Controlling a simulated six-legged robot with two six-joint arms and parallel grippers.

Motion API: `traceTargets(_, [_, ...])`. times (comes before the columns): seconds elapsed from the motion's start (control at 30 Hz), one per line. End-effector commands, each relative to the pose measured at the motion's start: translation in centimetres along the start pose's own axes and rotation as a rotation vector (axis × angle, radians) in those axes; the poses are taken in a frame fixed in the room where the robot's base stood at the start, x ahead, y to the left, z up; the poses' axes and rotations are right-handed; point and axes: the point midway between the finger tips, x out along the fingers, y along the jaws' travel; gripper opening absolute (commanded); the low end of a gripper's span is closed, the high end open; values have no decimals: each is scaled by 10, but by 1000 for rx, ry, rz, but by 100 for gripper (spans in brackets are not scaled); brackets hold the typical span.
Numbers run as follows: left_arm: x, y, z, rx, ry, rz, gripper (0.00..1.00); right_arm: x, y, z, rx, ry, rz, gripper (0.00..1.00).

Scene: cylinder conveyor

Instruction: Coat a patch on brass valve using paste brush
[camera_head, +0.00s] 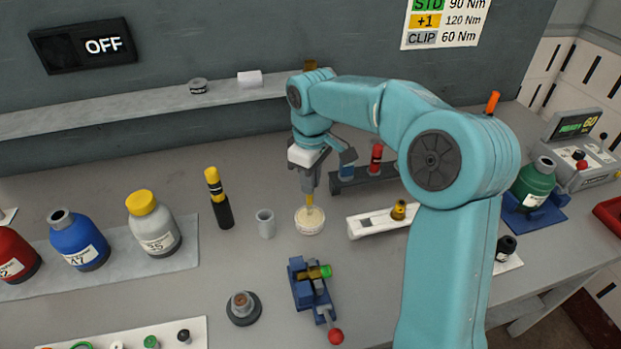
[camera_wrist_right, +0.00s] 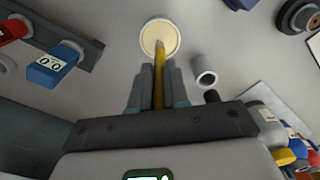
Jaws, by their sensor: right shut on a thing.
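My right gripper (camera_head: 308,190) is shut on the paste brush (camera_head: 310,204), a thin yellow stick pointing down. In the right wrist view the brush (camera_wrist_right: 159,78) lies between the fingers, its tip over a round pot of cream paste (camera_wrist_right: 152,31). The pot (camera_head: 310,226) stands on the bench; I cannot tell how deep the tip sits. A brass piece with a green end (camera_head: 315,272), which looks like the brass valve, lies in a blue vise (camera_head: 303,291) in front of the pot. Another small brass piece (camera_head: 399,210) is on a white block to the right. My left gripper is out of view.
A grey cup (camera_head: 265,223) and a yellow-black marker-like tool (camera_head: 218,199) stand left of the pot. A dark rack (camera_head: 350,181) with red and blue items is behind. Several bottles stand on the left. A round dark base (camera_head: 243,309) sits left of the vise.

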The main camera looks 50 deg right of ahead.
Motion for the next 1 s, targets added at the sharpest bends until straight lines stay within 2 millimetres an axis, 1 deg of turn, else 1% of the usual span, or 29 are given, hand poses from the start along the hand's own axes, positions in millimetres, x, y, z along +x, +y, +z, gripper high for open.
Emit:
traceTargets(0.73, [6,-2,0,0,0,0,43,10,0,0,0,-1,0,0])
traceTargets(1.0, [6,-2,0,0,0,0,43,9,0,0,0,-1,0,0])
